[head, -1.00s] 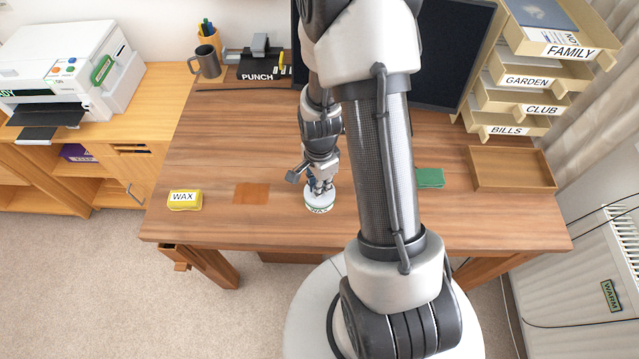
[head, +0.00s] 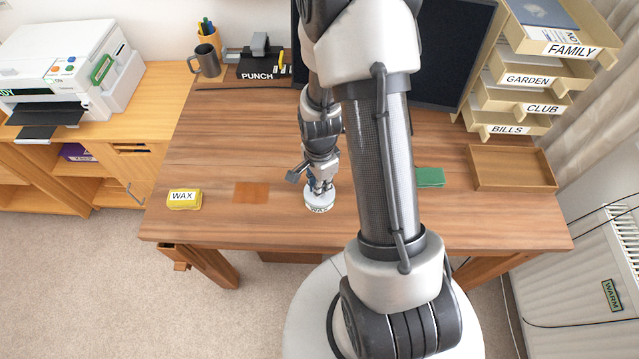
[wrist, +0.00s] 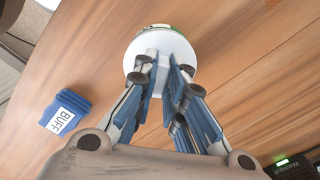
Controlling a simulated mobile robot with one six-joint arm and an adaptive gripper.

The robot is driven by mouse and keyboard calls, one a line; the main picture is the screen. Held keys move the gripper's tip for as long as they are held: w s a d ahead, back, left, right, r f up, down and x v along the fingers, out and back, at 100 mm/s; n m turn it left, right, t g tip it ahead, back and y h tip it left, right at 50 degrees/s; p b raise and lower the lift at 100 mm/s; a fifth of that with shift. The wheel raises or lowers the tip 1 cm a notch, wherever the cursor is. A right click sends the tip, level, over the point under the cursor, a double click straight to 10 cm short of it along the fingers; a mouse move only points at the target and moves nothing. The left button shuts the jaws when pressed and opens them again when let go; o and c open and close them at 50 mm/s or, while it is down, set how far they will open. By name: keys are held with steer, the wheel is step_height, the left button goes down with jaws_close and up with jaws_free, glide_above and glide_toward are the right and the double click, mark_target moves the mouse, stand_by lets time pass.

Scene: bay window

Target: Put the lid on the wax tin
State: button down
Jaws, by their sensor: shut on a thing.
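My gripper (wrist: 165,85) is shut on the white round lid (wrist: 143,50), holding it by the raised piece at its middle. In the head view my gripper (head: 320,187) points down at the front middle of the desk. The wax tin (head: 319,209), with WAX on its side, is directly under the lid there. In the wrist view a green and pale edge of the tin (wrist: 157,27) shows just past the lid's far rim; the lid hides the rest. I cannot tell whether the lid is fully seated.
A green block (head: 430,177) and an open wooden tray (head: 512,168) are right. The wrist view shows a blue BUFF block (wrist: 65,112).

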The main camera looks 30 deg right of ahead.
steer(key=shift+f, duration=0.1)
steer(key=c, duration=1.6)
jaws_free()
steer(key=shift+r+p, duration=2.65)
steer(key=shift+r, duration=0.9)
